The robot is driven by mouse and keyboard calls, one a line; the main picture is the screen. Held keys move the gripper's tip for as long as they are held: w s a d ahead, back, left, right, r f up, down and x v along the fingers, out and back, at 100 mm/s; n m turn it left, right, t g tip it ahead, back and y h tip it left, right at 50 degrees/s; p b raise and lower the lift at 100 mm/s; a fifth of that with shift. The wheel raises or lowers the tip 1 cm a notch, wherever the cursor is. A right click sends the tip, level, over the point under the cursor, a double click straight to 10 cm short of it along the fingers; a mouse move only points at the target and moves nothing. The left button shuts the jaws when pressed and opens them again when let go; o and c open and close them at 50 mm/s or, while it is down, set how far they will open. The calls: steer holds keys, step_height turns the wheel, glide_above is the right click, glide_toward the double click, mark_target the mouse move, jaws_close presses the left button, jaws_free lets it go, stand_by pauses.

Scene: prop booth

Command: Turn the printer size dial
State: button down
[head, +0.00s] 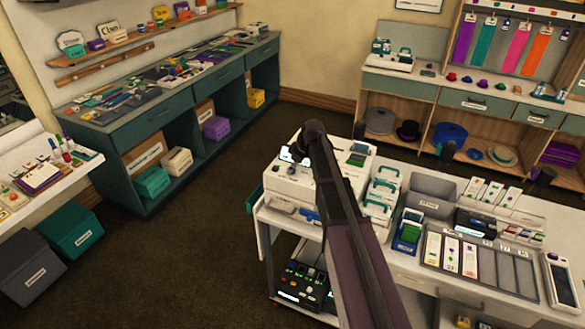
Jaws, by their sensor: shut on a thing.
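The white printer (283,189) stands at the left end of the white work table, with a small screen on its top right. My arm reaches up from the bottom of the head view and bends down over the printer's top left. My gripper (294,155) is small and dark there, low at the printer's top. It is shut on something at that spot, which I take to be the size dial. The dial itself is hidden by the gripper and arm, so its setting cannot be read.
Right of the printer on the table are white devices with teal handles (379,194), a grey bin (430,193) and a sectioned grey tray (430,250) with cards. A dark machine (302,285) sits on the shelf below. Open carpet (205,235) lies to the left.

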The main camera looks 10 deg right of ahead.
stand_by(0.4)
steer(key=shift+c, duration=1.7)
jaws_free()
steer(key=shift+f, duration=0.1)
steer(key=shift+m, duration=0.3)
steer(key=shift+s+a+m+t+h, duration=0.1)
steer(key=shift+m+t+h, duration=0.4)
steer(key=shift+m, duration=1.2)
steer(key=shift+a+m+t+h, duration=0.15)
steer(key=shift+m+h, duration=0.3)
steer(key=shift+m, duration=0.75)
steer(key=shift+m+t+h, duration=0.25)
steer(key=shift+m+h, duration=0.2)
steer(key=shift+m, duration=0.75)
steer(key=p+v, duration=1.3)
steer(key=v, duration=0.1)
steer(key=s+a+f+m+g+b, duration=0.1)
steer(key=s+f+g+b, duration=0.3)
steer(key=s+f+b, duration=1.8)
steer(key=shift+s+f+m+h+b, duration=0.4)
steer(key=shift+f+b, duration=0.4)
steer(key=shift+f, duration=0.65)
